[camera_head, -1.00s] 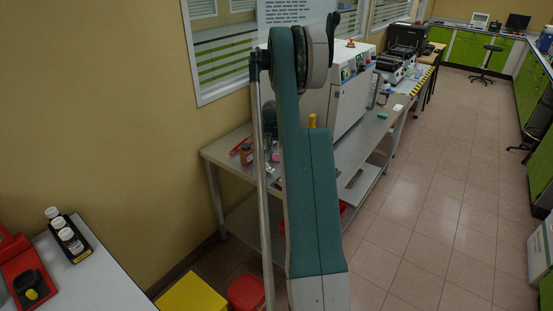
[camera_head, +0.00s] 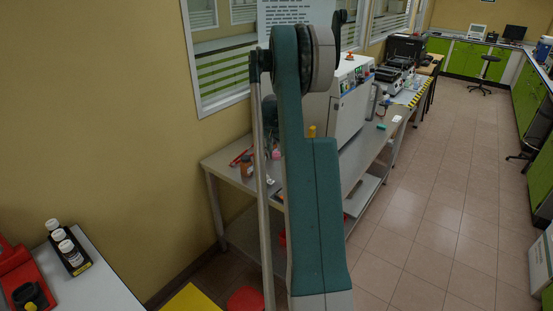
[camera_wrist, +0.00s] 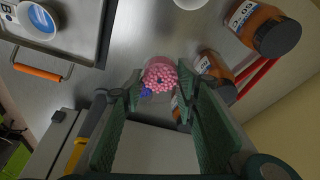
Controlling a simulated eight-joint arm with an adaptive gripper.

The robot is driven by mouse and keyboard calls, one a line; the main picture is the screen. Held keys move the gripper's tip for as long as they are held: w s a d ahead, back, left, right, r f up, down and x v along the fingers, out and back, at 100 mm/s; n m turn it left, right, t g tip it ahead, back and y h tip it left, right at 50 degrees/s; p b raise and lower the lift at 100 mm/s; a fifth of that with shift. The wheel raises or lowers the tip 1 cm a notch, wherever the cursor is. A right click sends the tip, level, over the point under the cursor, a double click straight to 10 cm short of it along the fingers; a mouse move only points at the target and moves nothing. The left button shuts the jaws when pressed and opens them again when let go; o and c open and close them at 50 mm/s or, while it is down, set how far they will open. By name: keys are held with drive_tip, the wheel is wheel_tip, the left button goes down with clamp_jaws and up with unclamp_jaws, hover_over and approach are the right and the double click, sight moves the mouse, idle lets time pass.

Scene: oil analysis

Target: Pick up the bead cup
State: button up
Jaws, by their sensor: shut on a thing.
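The bead cup (camera_wrist: 160,72) is a small clear cup full of pink beads, with a few blue ones near its edge. In the wrist view it sits between the fingertips of my gripper (camera_wrist: 163,97), which is shut on it. In the head view a small pink spot, the bead cup (camera_head: 276,154), shows beside my arm, above the grey bench (camera_head: 222,171). My gripper is mostly hidden behind my arm there.
Brown labelled bottles (camera_wrist: 268,30) stand close to the right of the cup in the wrist view, by a red rod (camera_wrist: 258,78). A metal tray (camera_wrist: 85,45) with an orange handle (camera_wrist: 37,72) lies to the left. A white machine (camera_head: 345,100) stands on the bench.

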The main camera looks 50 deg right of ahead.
drive_tip(key=shift+r, duration=0.8)
idle(0.5)
drive_tip(key=w+a+r+n+p, duration=0.15)
drive_tip(key=w+a, duration=0.25)
drive_tip(key=a, duration=0.9)
drive_tip(key=w+a+r+n+t+y, duration=0.1)
drive_tip(key=w+a+n, duration=0.25)
drive_tip(key=a, duration=0.85)
drive_tip(key=w+a+r+n, duration=0.1)
drive_tip(key=w+a, duration=0.3)
drive_tip(key=a, duration=0.9)
drive_tip(key=s+a+r+n+y+p, duration=0.1)
drive_tip(key=s+a+n, duration=0.1)
drive_tip(key=a, duration=1.1)
drive_tip(key=s+a+r+n, duration=0.1)
drive_tip(key=a+n, duration=0.1)
drive_tip(key=a, duration=1)
drive_tip(key=s+a+n+y+p, duration=0.1)
drive_tip(key=s+a+n, duration=0.3)
drive_tip(key=s+a, duration=0.7)
drive_tip(key=s+a+n+y+p, duration=0.1)
drive_tip(key=s+a+n, duration=0.3)
drive_tip(key=s+a, duration=0.7)
drive_tip(key=a, duration=0.9)
drive_tip(key=shift+s+f+t, duration=0.15)
drive_tip(key=shift+s+t, duration=0.1)
drive_tip(key=shift+t, duration=0.15)
